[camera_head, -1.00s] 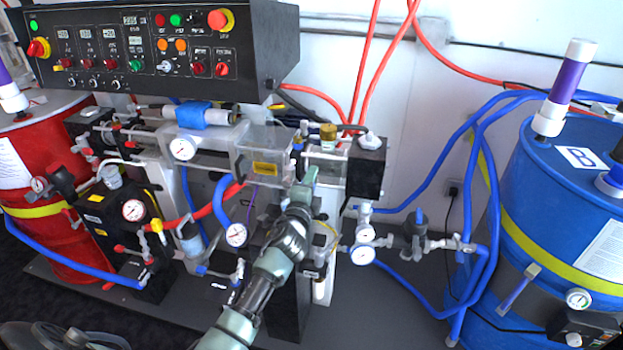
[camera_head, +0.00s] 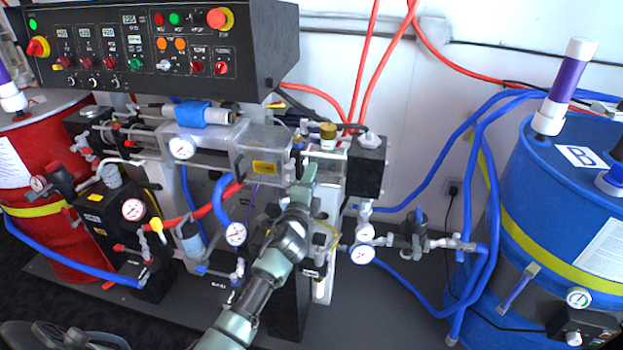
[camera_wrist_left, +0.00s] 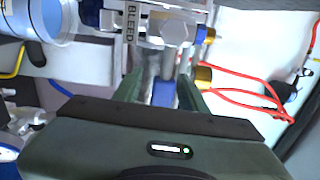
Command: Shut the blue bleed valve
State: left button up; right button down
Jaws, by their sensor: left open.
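The bleed valve (camera_wrist_left: 170,26) shows in the left wrist view as a metal body beside an upright "BLEED" label (camera_wrist_left: 131,20). A blue handle (camera_wrist_left: 163,95) hangs below it on a metal stem, between the two green fingers of my left gripper (camera_wrist_left: 161,90). The fingers are open, one on each side of the handle; I cannot tell whether either touches it. In the head view my left gripper (camera_head: 304,180) reaches up to the middle of the machine, and its wrist hides much of the valve area. My right gripper is not in view.
A clear box (camera_head: 262,150) stands just left of my gripper, and a black block (camera_head: 366,167) to its right. Gauges (camera_head: 362,254) and blue hoses lie lower right. A blue drum (camera_head: 560,220) stands at right, a red drum (camera_head: 60,150) at left. A control panel (camera_head: 150,50) overhangs.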

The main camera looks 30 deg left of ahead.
pick_arm(q)
jog(key=v, duration=0.7)
jog(key=shift+s, duration=0.25)
jog(key=shift+d+f, duration=0.1)
jog(key=s+d+f+n+g, duration=0.1)
jog(key=s+f+n+g, duration=0.35)
jog(key=s, duration=0.45)
jog(key=s+d+f+n+g, duration=0.1)
jog(key=s+f+n+g, duration=0.2)
jog(key=s+f+n, duration=0.4)
jog(key=s+d+f+n+g+h, duration=0.1)
jog(key=s+d+g+h, duration=0.2)
jog(key=s, duration=0.7)
jog(key=s+d+f+n+g+h, duration=0.1)
jog(key=s+d+g, duration=0.4)
jog(key=s, duration=0.4)
notch_tip(320, 180, down, 27)
jog(key=s, duration=0.2)
jog(key=s+a+f+g+p, duration=0.1)
jog(key=s+a+f, duration=0.1)
jog(key=s+f, duration=1.2)
jog(key=shift+s, duration=0.9)
